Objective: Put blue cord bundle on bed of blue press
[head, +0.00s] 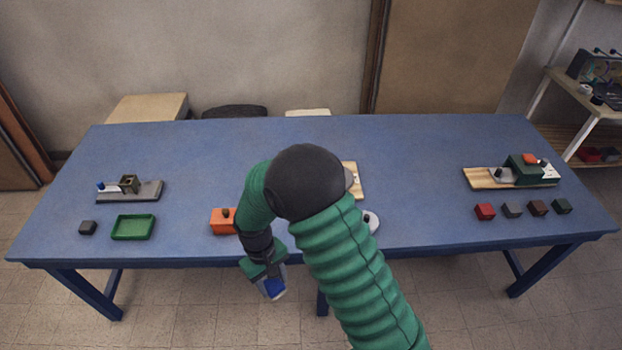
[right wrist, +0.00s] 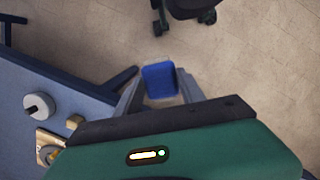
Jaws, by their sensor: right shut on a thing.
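My right gripper (head: 273,284) hangs in front of the table's near edge, pointing down. It is shut on a small blue block-like piece, which I take to be the blue cord bundle (head: 274,289). In the right wrist view the blue piece (right wrist: 160,80) sits between the two grey fingers, above the floor and apart from the table. No press is plainly blue. A fixture with a grey base (head: 145,192), a brown block and a small blue knob stands at the table's left. A wooden-based fixture (head: 355,182) in the middle is mostly hidden by my right arm. My left gripper is not in view.
At right are a fixture on a wooden board (head: 483,180) and several small blocks. The table's back is clear.

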